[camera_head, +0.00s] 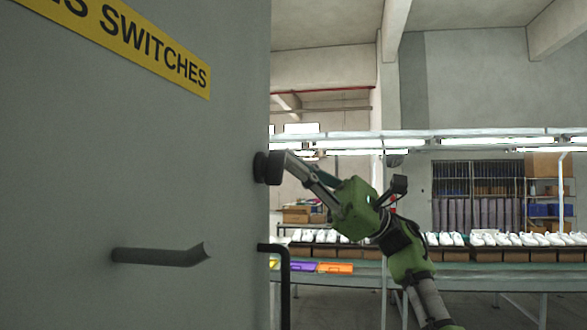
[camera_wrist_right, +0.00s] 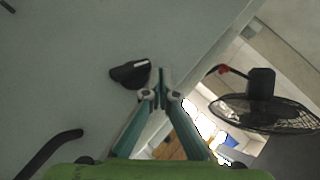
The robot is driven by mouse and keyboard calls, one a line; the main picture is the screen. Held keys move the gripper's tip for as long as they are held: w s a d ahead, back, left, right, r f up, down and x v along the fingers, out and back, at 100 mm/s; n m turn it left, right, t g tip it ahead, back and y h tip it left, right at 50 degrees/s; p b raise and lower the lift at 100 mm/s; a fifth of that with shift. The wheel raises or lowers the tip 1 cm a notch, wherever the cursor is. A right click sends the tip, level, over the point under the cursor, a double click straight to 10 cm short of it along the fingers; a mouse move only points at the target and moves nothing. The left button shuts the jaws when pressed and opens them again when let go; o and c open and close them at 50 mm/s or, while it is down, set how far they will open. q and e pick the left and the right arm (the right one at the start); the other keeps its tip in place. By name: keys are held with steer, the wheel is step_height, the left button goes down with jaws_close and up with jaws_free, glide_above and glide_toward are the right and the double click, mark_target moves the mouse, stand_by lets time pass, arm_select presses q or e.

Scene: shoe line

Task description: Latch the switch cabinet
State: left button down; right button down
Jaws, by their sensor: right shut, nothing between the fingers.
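The grey switch cabinet (camera_head: 110,180) fills the left of the head view, with a yellow sign reading "SWITCHES" (camera_head: 150,52). A black latch knob (camera_head: 262,168) sticks out near its right edge. It also shows in the right wrist view (camera_wrist_right: 128,73). My right gripper (camera_head: 284,160) reaches in from the right, its fingertips at the knob. In the wrist view, the fingertips (camera_wrist_right: 160,76) are together and empty, just right of the knob; whether they touch it I cannot tell. A dark bar handle (camera_head: 160,257) juts from the cabinet face. My left gripper is out of view.
A bent black bar (camera_head: 285,285) stands at the cabinet's lower right edge. Behind are a green conveyor (camera_head: 470,256), rows of white shoes (camera_head: 500,239) and a shelf with boxes (camera_head: 548,190). A black fan (camera_wrist_right: 262,108) shows in the wrist view.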

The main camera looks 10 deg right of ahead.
steer(key=shift+s+a+r, duration=0.1)
steer(key=shift+a+r, duration=0.1)
steer(key=shift+r, duration=0.2)
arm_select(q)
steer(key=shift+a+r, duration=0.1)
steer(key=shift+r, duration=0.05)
arm_select(e)
steer(key=shift+s+r, duration=0.15)
steer(key=shift+r, duration=0.1)
stand_by(0.4)
stand_by(0.5)
steer(key=v, duration=1.2)
